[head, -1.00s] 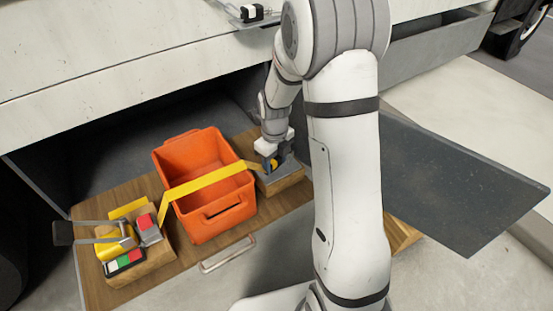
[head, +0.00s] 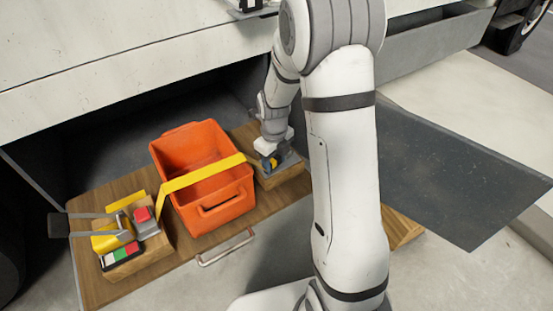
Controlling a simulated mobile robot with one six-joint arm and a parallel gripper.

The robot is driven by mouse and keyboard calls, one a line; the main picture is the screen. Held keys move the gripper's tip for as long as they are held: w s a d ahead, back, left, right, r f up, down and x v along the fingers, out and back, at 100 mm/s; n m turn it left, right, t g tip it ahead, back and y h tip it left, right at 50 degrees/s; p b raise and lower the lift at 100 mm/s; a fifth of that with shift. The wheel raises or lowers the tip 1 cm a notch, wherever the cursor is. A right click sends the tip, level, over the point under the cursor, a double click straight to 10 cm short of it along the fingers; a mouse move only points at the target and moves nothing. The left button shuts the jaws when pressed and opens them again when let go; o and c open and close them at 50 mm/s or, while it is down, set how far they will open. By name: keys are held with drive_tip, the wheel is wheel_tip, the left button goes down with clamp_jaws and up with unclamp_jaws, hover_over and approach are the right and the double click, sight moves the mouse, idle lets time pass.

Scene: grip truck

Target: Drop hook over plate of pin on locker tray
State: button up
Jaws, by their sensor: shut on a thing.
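My gripper (head: 268,159) is at the right part of the wooden locker tray (head: 110,200), low over a grey plate (head: 287,164) on a wooden block. It is shut on the hook, of which a small yellow and dark part (head: 271,163) shows by the fingers. The pin is hidden by the gripper and hook, so I cannot tell whether the hook is around it or beside it. A yellow strap (head: 205,174) runs from near my gripper across the orange crate to the ratchet (head: 115,235) on the left wooden block.
The orange crate (head: 225,212) stands on the tray between the two blocks. A red button box (head: 144,222) and a strip of coloured buttons (head: 121,256) sit by the ratchet. The truck body (head: 130,75) overhangs the tray. A metal handle (head: 226,248) is at the front edge.

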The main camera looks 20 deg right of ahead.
sight(275, 159)
drive_tip(key=o, duration=1.1)
wheel_tip(275, 159, up, 8)
drive_tip(key=p, duration=0.3)
drive_tip(key=s+r+n+t+p, duration=0.1)
drive_tip(key=s+r+n+p, duration=0.6)
drive_tip(key=r+n, duration=0.3)
drive_tip(key=s+r+n+p, duration=0.6)
drive_tip(key=r+n+p, duration=0.3)
drive_tip(key=r, duration=0.7)
drive_tip(key=s+r+n+t+p, duration=0.1)
drive_tip(key=s+r+n+p, duration=0.6)
drive_tip(key=r+n+p, duration=0.3)
wheel_tip(275, 159, up, 4)
drive_tip(key=shift+s+d+r+n+t, duration=0.1)
drive_tip(key=shift+s+d+n+t, duration=0.05)
drive_tip(key=shift+s+n+t, duration=0.2)
